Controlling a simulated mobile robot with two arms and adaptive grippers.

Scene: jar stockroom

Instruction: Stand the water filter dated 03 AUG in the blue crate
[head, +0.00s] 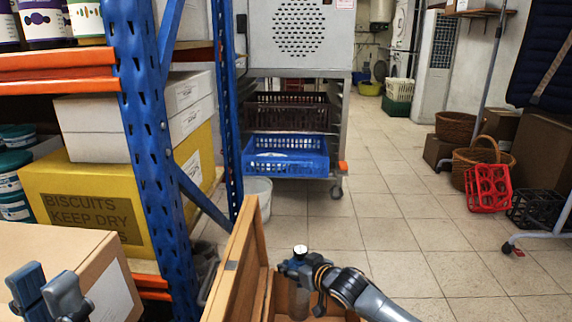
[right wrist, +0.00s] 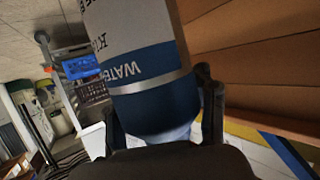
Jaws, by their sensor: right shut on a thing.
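My right gripper (head: 298,276) is shut on a water filter (right wrist: 138,62), a white cylinder with a blue band reading "WATE…" and a dark blue end.
The open wooden box (head: 236,268) is close in front. Blue shelving (head: 150,130) with a yellow biscuit carton (head: 70,205) stands at left. A white bucket (head: 259,193) is near the rack. Red and black bottle carriers (head: 489,188) lie at right. The tiled floor between is clear.

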